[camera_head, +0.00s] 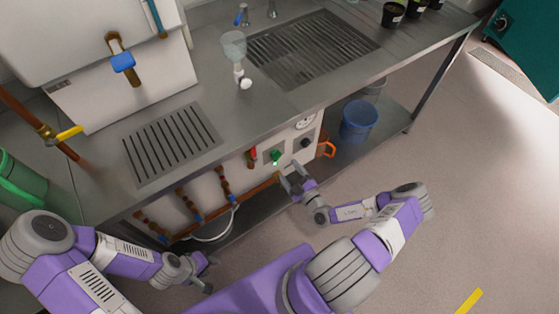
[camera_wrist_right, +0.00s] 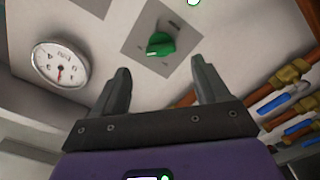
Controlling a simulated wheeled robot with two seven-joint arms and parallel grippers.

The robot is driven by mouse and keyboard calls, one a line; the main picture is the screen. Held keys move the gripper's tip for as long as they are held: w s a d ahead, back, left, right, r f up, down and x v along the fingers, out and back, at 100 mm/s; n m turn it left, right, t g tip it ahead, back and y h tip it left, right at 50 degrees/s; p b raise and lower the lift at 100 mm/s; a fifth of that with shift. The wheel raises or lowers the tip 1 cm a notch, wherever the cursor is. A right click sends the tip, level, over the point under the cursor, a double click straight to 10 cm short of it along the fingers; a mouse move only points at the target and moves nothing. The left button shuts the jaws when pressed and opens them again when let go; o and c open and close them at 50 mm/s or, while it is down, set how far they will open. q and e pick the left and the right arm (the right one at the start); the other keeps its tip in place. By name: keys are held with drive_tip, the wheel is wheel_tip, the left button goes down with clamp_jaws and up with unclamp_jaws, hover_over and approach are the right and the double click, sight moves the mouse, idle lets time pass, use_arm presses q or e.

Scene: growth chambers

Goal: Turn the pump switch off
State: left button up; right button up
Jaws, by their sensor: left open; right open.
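The pump switch is a green rotary knob (camera_wrist_right: 161,44) on a grey square plate on a white panel in the right wrist view. In the head view the green knob (camera_head: 275,157) sits on the panel below the steel counter. My right gripper (camera_head: 292,175) is open and empty, just in front of and below the knob. In the right wrist view its two fingers (camera_wrist_right: 162,82) point at the panel, with the knob beyond and between them, apart from both. The knob's label is too small to read. My left gripper (camera_head: 207,273) is open and empty at the lower left, far from the panel.
A round gauge (camera_wrist_right: 61,64) is on the same panel. Copper pipes with blue-handled valves (camera_wrist_right: 285,105) run beside it. A blue bucket (camera_head: 359,121) stands on the lower shelf. The floor at right is clear.

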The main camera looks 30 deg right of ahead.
sight(276, 156)
drive_tip(key=w+b, duration=0.1)
drive_tip(key=w, duration=0.6)
drive_tip(key=shift+a+b, duration=0.35)
drive_tip(key=c, duration=1)
drive_tip(key=shift+c, duration=0.2)
